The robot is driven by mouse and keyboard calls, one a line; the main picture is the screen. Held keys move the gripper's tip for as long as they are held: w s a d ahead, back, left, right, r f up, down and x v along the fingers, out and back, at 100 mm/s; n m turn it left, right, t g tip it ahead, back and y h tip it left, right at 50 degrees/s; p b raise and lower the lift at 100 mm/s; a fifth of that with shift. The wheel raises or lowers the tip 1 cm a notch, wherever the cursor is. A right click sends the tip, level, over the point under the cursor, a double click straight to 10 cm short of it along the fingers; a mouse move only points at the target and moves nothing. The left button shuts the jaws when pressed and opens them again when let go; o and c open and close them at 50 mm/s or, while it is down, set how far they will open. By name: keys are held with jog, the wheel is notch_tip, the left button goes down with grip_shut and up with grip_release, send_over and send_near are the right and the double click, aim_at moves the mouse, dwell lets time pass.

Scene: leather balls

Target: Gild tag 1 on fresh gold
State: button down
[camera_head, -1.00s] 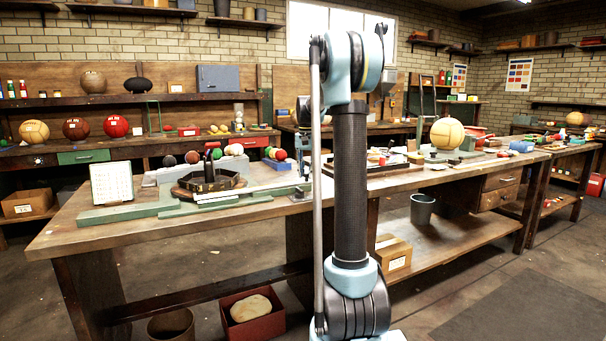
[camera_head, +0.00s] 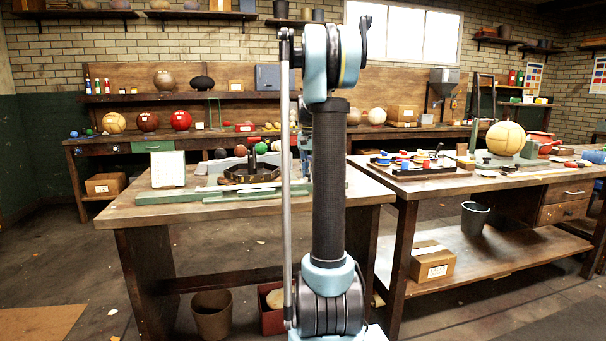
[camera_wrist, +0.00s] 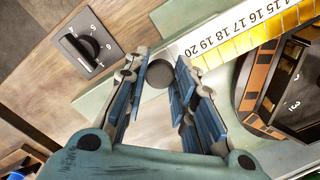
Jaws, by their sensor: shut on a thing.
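In the wrist view my gripper (camera_wrist: 160,70) is shut on a dark round-ended tool (camera_wrist: 158,74), seen end-on between the fingertips. Below it lies a green base (camera_wrist: 180,20) carrying a white scale (camera_wrist: 205,42) with numbers from 20 down to 14. A strip of gold foil (camera_wrist: 240,44) runs along the scale, to the upper right of the tool. In the head view the white scale strip (camera_head: 236,187) lies on the bench; my arm hides the gripper there. I cannot make out tag 1.
A dark many-sided holder (camera_wrist: 290,100) stands to the right in the wrist view, also in the head view (camera_head: 250,174). A dial (camera_wrist: 90,47) is at upper left. On the bench (camera_head: 150,213) stands a white gridded board (camera_head: 168,169). A second bench (camera_head: 420,184) stands to the right.

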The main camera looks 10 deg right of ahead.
jog(key=shift+a, duration=0.3)
jog(key=shift+w, duration=0.1)
jog(key=c, duration=1.3)
grip_release()
notch_tip(320, 180, up, 12)
